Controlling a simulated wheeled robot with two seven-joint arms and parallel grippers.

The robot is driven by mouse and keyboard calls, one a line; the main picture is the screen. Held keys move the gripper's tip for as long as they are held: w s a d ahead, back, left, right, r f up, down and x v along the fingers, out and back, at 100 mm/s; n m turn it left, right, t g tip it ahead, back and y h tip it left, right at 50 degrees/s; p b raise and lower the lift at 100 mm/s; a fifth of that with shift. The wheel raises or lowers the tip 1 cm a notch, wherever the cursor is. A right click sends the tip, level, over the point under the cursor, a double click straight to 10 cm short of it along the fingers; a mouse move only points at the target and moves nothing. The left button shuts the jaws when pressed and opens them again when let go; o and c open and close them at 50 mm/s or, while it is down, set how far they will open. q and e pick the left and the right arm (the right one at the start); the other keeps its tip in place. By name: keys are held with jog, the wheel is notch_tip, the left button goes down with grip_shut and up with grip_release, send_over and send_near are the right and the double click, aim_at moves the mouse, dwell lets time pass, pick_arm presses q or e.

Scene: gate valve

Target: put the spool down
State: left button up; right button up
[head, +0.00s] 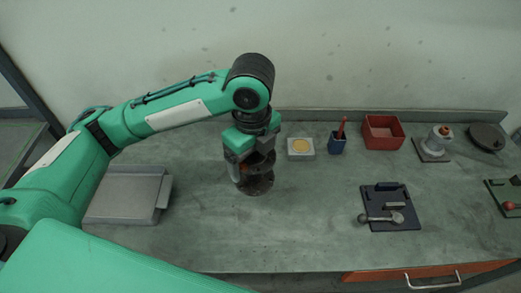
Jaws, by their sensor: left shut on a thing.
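My left gripper (248,158) points down over the bench, left of the middle of the head view. It is shut on a dark flanged piece (258,186), which I take to be the spool. The piece looks upright, and its lower flange is at or just above the bench top; I cannot tell whether it touches. The gripper and wrist hide its upper part. My right gripper is not in view.
A grey tray (122,192) lies at the left. Behind and right are a pale block with a yellow disc (300,147), a blue cup (337,145), a red bin (382,132) and a grey fixture (434,144). A dark plate (391,217) holds metal parts. The bench's front middle is clear.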

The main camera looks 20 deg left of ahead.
pick_arm(q)
jog(key=shift+f+p, duration=1.1)
jog(key=shift+f, duration=7.5)
jog(key=shift+f, duration=0.1)
jog(key=o, duration=1.7)
jog(key=shift+f, duration=0.1)
jog(key=shift+o, duration=0.2)
notch_tip(320, 180, up, 12)
jog(key=shift+r+b, duration=0.15)
jog(key=shift+b, duration=1)
jog(key=shift+s, duration=0.1)
